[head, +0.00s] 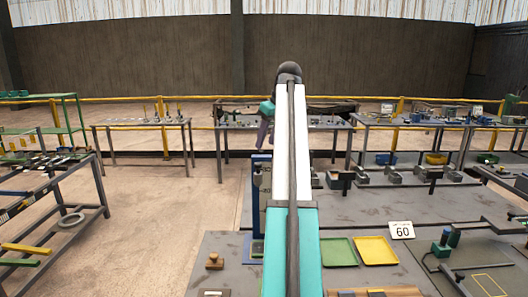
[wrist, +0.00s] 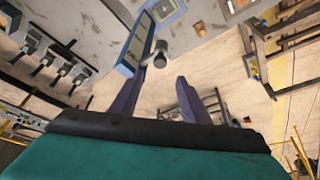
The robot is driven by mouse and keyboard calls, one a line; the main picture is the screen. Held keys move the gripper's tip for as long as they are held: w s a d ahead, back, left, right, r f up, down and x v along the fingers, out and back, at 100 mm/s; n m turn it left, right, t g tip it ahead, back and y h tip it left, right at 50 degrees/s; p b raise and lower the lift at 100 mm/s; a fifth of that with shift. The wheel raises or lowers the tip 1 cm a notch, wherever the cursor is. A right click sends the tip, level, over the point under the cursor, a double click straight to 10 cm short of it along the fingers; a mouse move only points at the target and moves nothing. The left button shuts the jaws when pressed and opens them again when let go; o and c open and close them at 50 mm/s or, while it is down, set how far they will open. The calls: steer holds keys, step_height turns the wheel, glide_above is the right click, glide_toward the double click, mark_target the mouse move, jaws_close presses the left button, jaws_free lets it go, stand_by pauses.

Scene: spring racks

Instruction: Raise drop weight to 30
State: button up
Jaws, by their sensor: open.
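A tall blue-framed stand (head: 262,158), which looks like the drop-weight rig, rises from the grey bench just left of my arm, which hides part of it. A dark grey knob or weight (head: 257,179) shows on its left side. In the wrist view the blue frame (wrist: 134,54) runs diagonally, with a grey rounded cylinder (wrist: 160,54) beside it. My gripper (wrist: 160,76) is open, its two purple fingers apart. The cylinder appears just beyond the gap between the fingertips; I see no grip on it. Scale markings are too small to read.
A small wooden-coloured knob block (head: 214,261) sits at left. A rack (head: 50,205) stands far left, with open floor between.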

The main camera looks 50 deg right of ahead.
steer(key=shift+b+v, duration=0.45)
steer(key=shift+v, duration=1.5)
